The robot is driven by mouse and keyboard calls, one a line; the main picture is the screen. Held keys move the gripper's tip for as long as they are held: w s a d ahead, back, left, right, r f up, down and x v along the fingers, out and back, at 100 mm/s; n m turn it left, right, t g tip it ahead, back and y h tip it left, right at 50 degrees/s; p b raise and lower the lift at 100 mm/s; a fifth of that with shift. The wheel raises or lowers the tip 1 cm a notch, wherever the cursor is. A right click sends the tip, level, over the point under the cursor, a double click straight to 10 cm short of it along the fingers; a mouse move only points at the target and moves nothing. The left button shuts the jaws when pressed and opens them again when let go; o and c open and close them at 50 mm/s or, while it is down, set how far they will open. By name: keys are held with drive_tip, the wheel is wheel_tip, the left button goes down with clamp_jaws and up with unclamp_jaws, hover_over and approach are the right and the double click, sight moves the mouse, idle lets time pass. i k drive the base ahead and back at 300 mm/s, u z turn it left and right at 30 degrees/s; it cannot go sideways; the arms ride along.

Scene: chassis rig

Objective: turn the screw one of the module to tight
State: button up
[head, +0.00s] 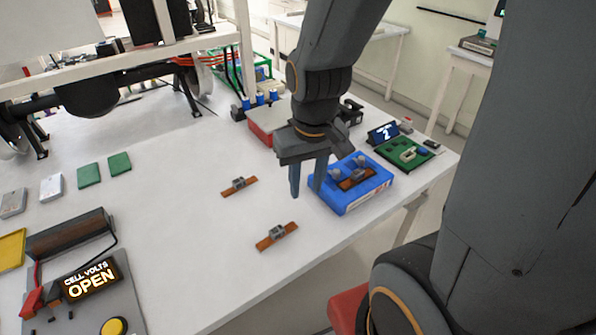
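A blue box-shaped module (347,206) with a pale label on its front sits on the white table near the right edge. Two small grey screw-like knobs stand on its top, a left one (334,173) and a right one (361,161). A brown strip with a dark block (355,178) lies across the top in front of them. I cannot tell which knob is screw one. My gripper (307,190) points down at the module's left end, its fingers apart with nothing visible between them. Its right finger overlaps the module's left edge in the picture; contact cannot be told.
Two loose brown strips with grey blocks (239,185) (277,235) lie left of the module. A red box (262,132) stands behind my gripper. A green board (403,152) and a small display reading 2 (383,133) are at right. A panel reading OPEN (91,282) is front left.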

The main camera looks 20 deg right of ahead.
sight(335, 174)
drive_tip(key=u, duration=1.3)
drive_tip(key=k, duration=0.4)
drive_tip(key=z, duration=0.4)
